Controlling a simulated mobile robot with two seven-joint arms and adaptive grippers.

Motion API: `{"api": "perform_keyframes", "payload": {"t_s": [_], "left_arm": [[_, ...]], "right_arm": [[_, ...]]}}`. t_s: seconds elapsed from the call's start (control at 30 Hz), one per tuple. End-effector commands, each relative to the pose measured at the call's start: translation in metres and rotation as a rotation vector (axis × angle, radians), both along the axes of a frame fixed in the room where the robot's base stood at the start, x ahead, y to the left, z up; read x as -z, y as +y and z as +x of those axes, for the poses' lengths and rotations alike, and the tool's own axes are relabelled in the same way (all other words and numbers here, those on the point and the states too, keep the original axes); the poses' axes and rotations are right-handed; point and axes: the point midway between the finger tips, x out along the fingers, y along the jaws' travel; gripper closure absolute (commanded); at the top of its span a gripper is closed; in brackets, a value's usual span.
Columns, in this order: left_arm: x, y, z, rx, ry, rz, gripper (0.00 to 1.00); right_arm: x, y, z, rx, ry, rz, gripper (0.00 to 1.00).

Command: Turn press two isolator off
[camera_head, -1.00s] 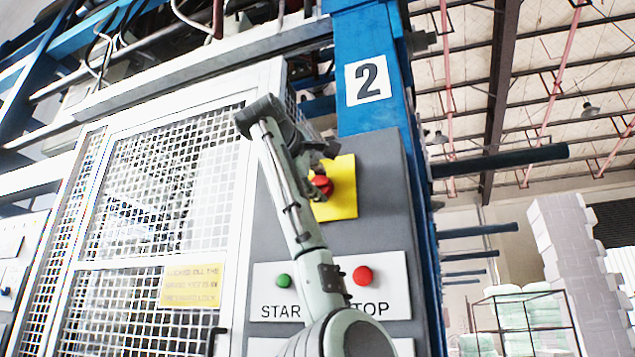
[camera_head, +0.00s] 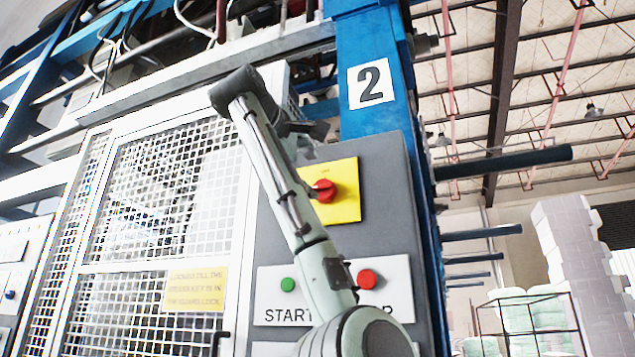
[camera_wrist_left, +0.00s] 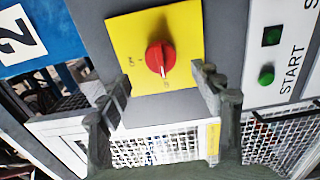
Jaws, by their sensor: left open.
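The press two isolator is a red rotary knob (camera_head: 325,190) on a yellow plate (camera_head: 346,205), on the grey panel below the number 2. In the left wrist view the knob (camera_wrist_left: 160,58) is near the middle of the yellow plate (camera_wrist_left: 190,25). Its handle lies up and down in that view, with a pale mark toward the lower end. The small plate labels are too blurred to read surely. My left gripper (camera_head: 308,130) is up and left of the knob in the head view. In the left wrist view it (camera_wrist_left: 161,78) is open and empty, with fingers apart on either side below the knob.
A green START button (camera_head: 288,284) and red button (camera_head: 367,279) sit below the isolator; my left arm partly covers their plate. A white mesh guard (camera_head: 150,200) with a yellow notice (camera_head: 195,289) stands to the left. The blue post (camera_head: 365,50) bears the number 2.

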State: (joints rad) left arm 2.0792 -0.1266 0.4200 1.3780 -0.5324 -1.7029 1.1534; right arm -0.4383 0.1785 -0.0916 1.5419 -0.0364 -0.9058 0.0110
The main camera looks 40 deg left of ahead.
Motion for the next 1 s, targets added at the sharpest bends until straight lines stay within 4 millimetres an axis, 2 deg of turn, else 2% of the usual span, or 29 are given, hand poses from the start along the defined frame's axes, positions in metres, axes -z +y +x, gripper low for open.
{"api": "perform_keyframes", "payload": {"t_s": [0.03,0.2,0.4,0.77,0.87,1.0], "left_arm": [[-0.001,-0.003,-0.011,0.001,-0.004,0.000,0.35],[0.000,-0.010,-0.038,0.001,-0.001,-0.001,0.35],[0.000,-0.013,-0.052,0.001,0.000,0.000,0.35],[0.001,-0.013,-0.051,0.001,0.001,0.000,0.35],[0.001,-0.011,-0.045,0.001,0.003,-0.001,0.35],[0.002,-0.007,-0.026,0.001,0.005,-0.001,0.35]], "right_arm": [[0.000,0.000,0.000,0.000,0.000,0.000,0.60],[0.000,0.000,0.000,0.000,0.000,0.000,0.60],[0.000,0.000,0.000,0.000,-0.001,0.000,0.60],[0.000,0.000,0.000,0.000,-0.001,0.000,0.60],[0.000,0.000,0.000,0.000,-0.001,0.000,0.60],[0.000,0.000,0.000,0.000,-0.001,0.000,0.60]]}}
